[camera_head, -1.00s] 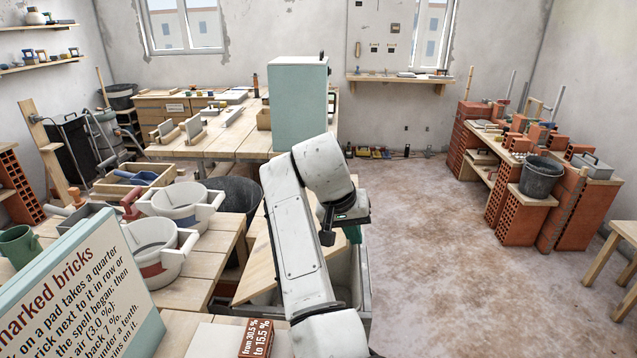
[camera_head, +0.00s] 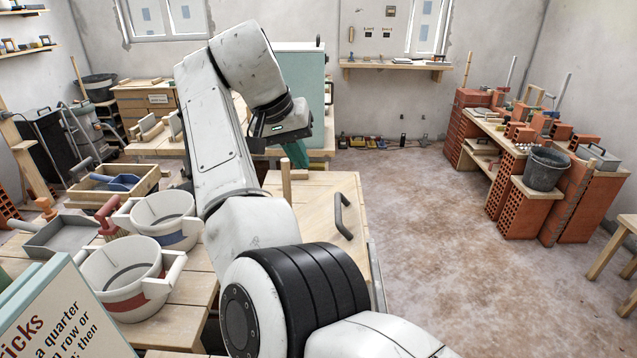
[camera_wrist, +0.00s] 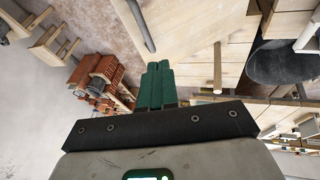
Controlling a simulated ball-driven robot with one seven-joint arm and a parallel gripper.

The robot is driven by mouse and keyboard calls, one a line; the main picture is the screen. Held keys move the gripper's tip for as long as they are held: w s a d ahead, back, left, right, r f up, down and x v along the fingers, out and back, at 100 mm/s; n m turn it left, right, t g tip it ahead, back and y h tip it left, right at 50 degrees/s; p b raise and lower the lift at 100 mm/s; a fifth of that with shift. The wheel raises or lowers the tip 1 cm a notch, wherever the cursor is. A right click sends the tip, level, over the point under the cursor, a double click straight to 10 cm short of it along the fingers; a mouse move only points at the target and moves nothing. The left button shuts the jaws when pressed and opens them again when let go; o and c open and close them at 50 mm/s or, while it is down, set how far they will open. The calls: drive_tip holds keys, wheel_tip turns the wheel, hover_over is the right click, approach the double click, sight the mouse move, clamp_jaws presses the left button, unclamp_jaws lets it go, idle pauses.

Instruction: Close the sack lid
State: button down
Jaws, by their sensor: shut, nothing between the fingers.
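A pale wooden lid (camera_head: 320,185) with a dark bar handle (camera_head: 342,217) and an upright wooden peg (camera_head: 286,180) lies about level in the head view. The grey edge of a container (camera_head: 377,278) shows along its right side. My arm hides its near left part. In the wrist view the lid (camera_wrist: 195,35), handle (camera_wrist: 140,24) and peg (camera_wrist: 217,68) show beyond my fingers. My gripper (camera_head: 297,154) has green fingers, also in the wrist view (camera_wrist: 156,85). They are together and empty, near the lid's far edge. I cannot tell whether they touch it.
Two white buckets (camera_head: 128,285) (camera_head: 165,215), a grey tray (camera_head: 68,236) and a wooden box (camera_head: 115,185) crowd the bench on the left. A pale green cabinet (camera_head: 303,85) stands behind my gripper. Open floor (camera_head: 430,250) lies to the right.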

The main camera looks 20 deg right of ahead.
drive_tip(key=p, duration=0.3)
approach(336, 206)
drive_tip(key=w+a+x, duration=0.1)
drive_tip(key=x, duration=0.4)
drive_tip(key=shift+s+d+f, duration=0.2)
drive_tip(key=shift+d+f, duration=0.3)
drive_tip(key=shift+f, duration=0.15)
drive_tip(key=shift+s+d+f, duration=0.15)
drive_tip(key=shift+d+f, duration=0.15)
drive_tip(key=shift+d, duration=0.15)
drive_tip(key=s+d+f+t+y, duration=0.1)
drive_tip(key=d+f+y, duration=0.2)
drive_tip(key=f, duration=0.6)
drive_tip(key=s+d+f+m+t+y+b, duration=0.1)
drive_tip(key=s+d+f+y, duration=0.1)
drive_tip(key=d+f, duration=0.6)
wheel_tip(336, 206, down, 2)
drive_tip(key=shift+s+d+f+y+b, duration=0.2)
drive_tip(key=shift+s+y+b, duration=0.15)
drive_tip(key=shift+y, duration=0.25)
drive_tip(key=shift+r, duration=0.1)
